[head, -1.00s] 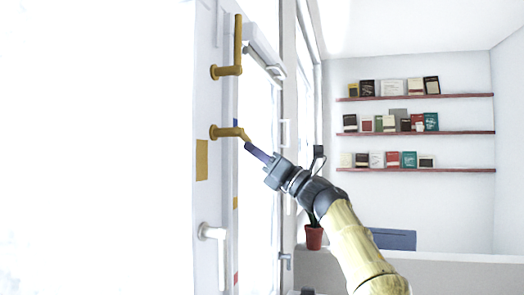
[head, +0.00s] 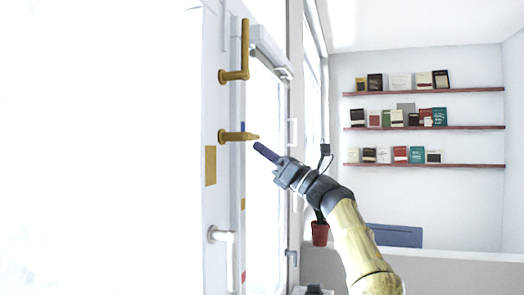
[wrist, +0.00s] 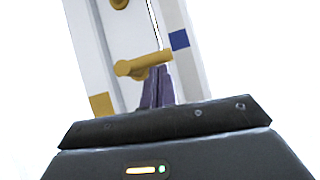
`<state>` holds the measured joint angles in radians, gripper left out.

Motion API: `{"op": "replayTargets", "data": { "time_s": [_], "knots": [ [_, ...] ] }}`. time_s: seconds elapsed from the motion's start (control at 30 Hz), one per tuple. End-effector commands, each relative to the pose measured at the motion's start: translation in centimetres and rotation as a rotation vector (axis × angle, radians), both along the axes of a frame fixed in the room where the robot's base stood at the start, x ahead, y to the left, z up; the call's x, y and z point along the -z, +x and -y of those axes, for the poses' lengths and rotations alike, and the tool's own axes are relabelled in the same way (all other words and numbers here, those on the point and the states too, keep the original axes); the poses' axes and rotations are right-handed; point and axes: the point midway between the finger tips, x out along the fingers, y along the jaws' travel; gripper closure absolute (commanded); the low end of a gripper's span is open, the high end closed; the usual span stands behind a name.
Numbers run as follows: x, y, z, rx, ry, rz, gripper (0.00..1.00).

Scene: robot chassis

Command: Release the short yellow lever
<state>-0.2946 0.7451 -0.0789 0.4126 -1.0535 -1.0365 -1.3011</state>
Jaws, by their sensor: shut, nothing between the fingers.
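The short yellow lever (head: 236,136) is the lower of two yellow levers on the white door edge at left. Its arm looks about level, its end toward the right. In the wrist view the short lever (wrist: 143,64) lies just past my fingertips. My gripper (head: 258,147) is shut and empty, its dark purple fingers just below and right of the lever's end. In the wrist view my gripper (wrist: 158,70) overlaps the lever's lower edge; I cannot tell whether they touch.
A longer yellow lever (head: 245,50) points up above the short one. A white handle (head: 222,236) is lower on the same door. Shelves with books (head: 425,127) hang on the far wall, and a potted plant (head: 320,233) stands behind my arm.

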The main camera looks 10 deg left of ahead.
Motion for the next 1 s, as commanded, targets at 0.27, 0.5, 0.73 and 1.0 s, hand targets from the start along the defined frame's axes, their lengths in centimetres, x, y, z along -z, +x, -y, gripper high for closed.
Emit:
{"op": "replayTargets", "data": {
  "time_s": [0.27,0.5,0.73,1.0],
  "knots": [
    [0.0,0.0,0.0,-0.001,0.0,-0.001,1.0],
    [0.0,0.0,-0.1,-0.001,0.0,-0.001,1.0],
    [1.1,0.0,0.1,-0.001,-0.001,-0.001,1.0],
    [3.8,0.0,0.6,0.001,-0.001,-0.001,1.0]
  ]
}}
